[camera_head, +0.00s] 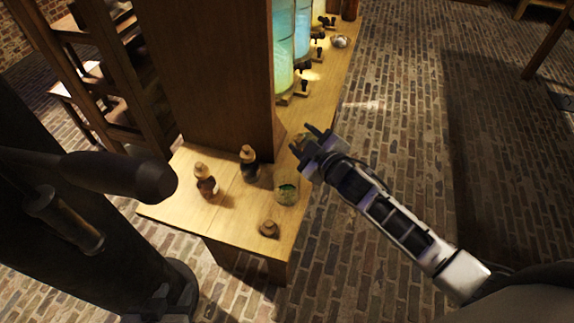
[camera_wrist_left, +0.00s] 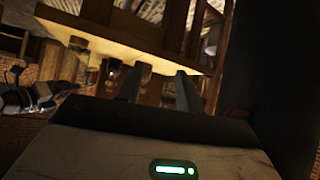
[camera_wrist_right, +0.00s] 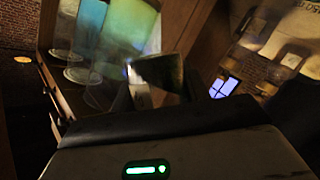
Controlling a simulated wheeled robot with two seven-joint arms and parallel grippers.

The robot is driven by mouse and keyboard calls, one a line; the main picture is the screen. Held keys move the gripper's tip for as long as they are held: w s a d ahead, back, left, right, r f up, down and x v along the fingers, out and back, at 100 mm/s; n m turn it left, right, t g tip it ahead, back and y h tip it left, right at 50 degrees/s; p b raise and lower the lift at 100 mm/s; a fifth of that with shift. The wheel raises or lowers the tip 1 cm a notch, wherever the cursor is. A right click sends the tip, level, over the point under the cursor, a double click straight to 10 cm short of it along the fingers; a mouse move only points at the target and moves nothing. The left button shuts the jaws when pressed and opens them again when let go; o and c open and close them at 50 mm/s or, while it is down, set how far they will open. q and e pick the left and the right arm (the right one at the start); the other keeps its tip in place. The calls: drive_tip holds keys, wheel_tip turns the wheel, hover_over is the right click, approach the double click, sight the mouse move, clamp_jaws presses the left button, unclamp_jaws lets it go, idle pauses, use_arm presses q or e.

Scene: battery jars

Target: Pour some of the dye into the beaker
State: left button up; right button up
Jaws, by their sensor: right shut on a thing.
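My right gripper (camera_head: 305,141) is above the far right part of the low table top, up and right of the beaker in the head view. It is shut on a small dark glass vessel, which shows at its fingertips in the right wrist view (camera_wrist_right: 162,74); its contents are unclear. The clear beaker (camera_head: 286,190) stands on the table with something green inside. Two dark corked bottles, one left (camera_head: 206,182) and one nearer the cabinet (camera_head: 249,166), stand upright. My left gripper (camera_wrist_left: 158,88) is open and empty in the left wrist view; I cannot make it out in the head view.
A small cork-coloured piece (camera_head: 269,229) lies near the table's front edge. A tall wooden cabinet side (camera_head: 222,75) rises behind the bottles. Large glowing jars (camera_head: 283,45) with taps stand beyond it. Bare brick floor (camera_head: 400,130) lies to the right.

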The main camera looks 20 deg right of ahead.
sight(303, 147)
drive_tip(key=shift+w+d+f+m, duration=0.15)
drive_tip(key=shift+f+m, duration=0.25)
drive_tip(key=shift+m, duration=0.1)
drive_tip(key=shift+w+d+f+m+g+y+p, duration=0.1)
drive_tip(key=shift+w+f+m+g+y+p, duration=0.2)
drive_tip(key=shift+f+m+g+y, duration=0.6)
drive_tip(key=shift+m+g+y, duration=0.3)
drive_tip(key=shift+m, duration=0.5)
drive_tip(key=shift+a+f+m, duration=0.2)
drive_tip(key=shift+m, duration=0.1)
drive_tip(key=shift+y, duration=0.3)
